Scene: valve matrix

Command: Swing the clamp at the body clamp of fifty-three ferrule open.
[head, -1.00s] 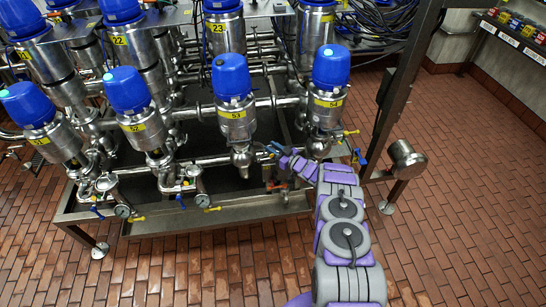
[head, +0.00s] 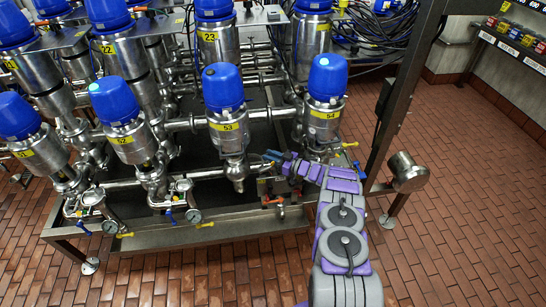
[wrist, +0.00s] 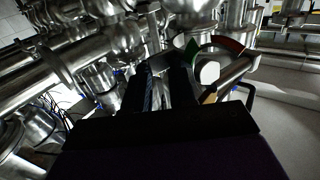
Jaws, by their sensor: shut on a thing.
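Valve 53 (head: 226,110) stands in the front row, with a blue cap, a steel body and a yellow 53 label. Its steel body clamp (head: 234,158) is a small band low on the valve; whether it is swung open is too small to tell. My gripper (head: 270,156) is just right of that clamp, pointing left, with its fingertips near it. In the wrist view, the dark fingers of my gripper (wrist: 168,85) are shut on a narrow shiny metal part (wrist: 160,92), which looks like part of the clamp. The fingers hide most of that part.
Valve 54 (head: 325,95) stands close above my forearm, and valve 52 (head: 122,115) is to the left. A red-handled valve (head: 273,200) sits below my gripper. A steel post (head: 395,100) rises at right. The brick floor (head: 460,220) at right is clear.

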